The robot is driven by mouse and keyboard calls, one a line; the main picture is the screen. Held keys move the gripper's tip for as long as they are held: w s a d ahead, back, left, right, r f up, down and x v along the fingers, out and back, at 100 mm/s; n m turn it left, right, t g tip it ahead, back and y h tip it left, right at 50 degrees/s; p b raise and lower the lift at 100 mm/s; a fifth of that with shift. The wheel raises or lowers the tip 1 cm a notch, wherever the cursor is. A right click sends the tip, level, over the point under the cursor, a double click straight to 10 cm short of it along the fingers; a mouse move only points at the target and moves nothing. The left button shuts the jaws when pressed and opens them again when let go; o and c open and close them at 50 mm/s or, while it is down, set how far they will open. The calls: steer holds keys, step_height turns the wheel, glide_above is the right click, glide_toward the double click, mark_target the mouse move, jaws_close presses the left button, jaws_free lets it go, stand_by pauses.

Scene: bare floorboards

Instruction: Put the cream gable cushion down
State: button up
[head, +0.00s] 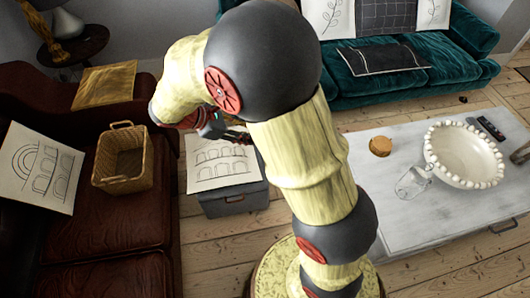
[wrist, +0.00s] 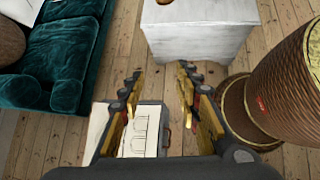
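A cream cushion (head: 219,160) with a black line drawing of arched building fronts lies flat on a dark grey storage box (head: 234,200). It also shows in the wrist view (wrist: 140,135), low and left of centre, partly covered by a gripper finger. My gripper (wrist: 159,76) has its fingers spread wide, with nothing between their tips. In the head view, my gripper (head: 222,129) is just beyond the cushion's far edge, partly hidden by my arm. A second cream cushion (head: 40,168) with arches leans on the brown leather sofa (head: 120,225).
A wicker basket (head: 123,160) and a mustard cushion (head: 105,86) are on the leather sofa. A white table (head: 400,225) at right carries a beaded bowl (head: 462,153), a glass and a remote. A teal sofa (head: 450,65) with cushions stands behind. Bare floorboards lie between.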

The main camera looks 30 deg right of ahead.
steer(key=s+a+r+m+t+y, duration=0.2)
steer(key=s+r+m+t+y, duration=0.1)
steer(key=s+r+m, duration=0.4)
steer(key=s+a+r+m+t+y, duration=0.2)
steer(key=s+r+m+y, duration=0.4)
steer(key=s, duration=0.6)
steer(key=shift+a+r+m+t, duration=0.2)
steer(key=shift+r+m+t, duration=0.55)
steer(key=shift+m, duration=0.25)
steer(key=shift+w+r, duration=0.1)
step_height(320, 180, up, 4)
steer(key=p, duration=0.4)
steer(key=shift+r, duration=0.15)
steer(key=shift+a, duration=0.1)
